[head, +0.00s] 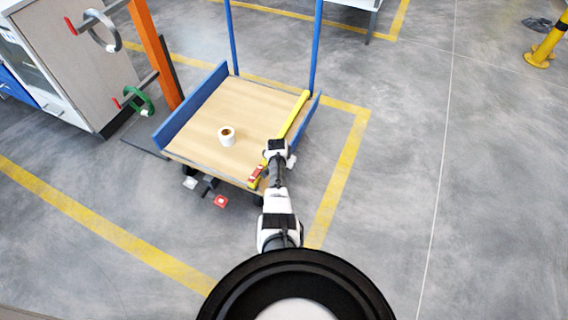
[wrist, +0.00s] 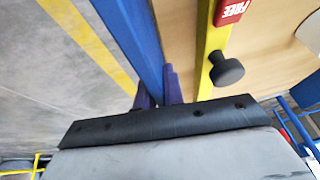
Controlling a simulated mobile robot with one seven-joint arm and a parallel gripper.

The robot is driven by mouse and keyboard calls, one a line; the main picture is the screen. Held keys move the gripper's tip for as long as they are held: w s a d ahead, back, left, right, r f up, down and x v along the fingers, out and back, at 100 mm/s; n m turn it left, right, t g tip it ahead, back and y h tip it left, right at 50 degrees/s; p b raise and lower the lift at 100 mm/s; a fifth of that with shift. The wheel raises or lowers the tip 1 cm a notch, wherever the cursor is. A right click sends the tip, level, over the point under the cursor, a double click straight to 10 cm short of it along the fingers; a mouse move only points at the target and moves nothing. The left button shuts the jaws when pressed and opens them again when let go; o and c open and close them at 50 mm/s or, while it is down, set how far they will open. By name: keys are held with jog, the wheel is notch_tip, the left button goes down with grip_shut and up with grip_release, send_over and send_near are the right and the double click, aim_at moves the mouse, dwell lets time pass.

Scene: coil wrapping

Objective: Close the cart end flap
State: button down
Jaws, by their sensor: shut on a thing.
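The cart (head: 178,158) has a pale wooden deck. A blue panel (head: 308,112) stands along the deck's right side, partly hidden by my arm. It shows in the wrist view as a long blue board (wrist: 130,30). My gripper (wrist: 159,92) is shut on this board's edge, one dark finger on each side. In the head view my wrist hides the fingertips. A yellow bar (head: 294,115) lies along the deck just inside the panel. The wrist view shows its red label (wrist: 231,10) and a black knob (wrist: 226,69). I cannot tell the panel's exact tilt.
A white roll (head: 227,136) stands on the deck. Another blue panel (head: 192,104) edges the left side, and blue posts (head: 318,45) rise at the back. An orange column (head: 155,50) and a cabinet (head: 85,60) stand left.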

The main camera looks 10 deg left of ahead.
jog(key=shift+w+a+r, duration=0.15)
jog(key=shift+w+a, duration=0.1)
jog(key=shift+a, duration=0.45)
jog(key=c, duration=1.5)
grip_release()
jog(key=shift+s, duration=0.1)
jog(key=shift+d, duration=0.1)
jog(key=shift+s+d+r, duration=0.1)
jog(key=shift+s+r, duration=0.05)
jog(key=shift+r, duration=0.05)
jog(key=p+v, duration=0.4)
jog(key=v, duration=0.9)
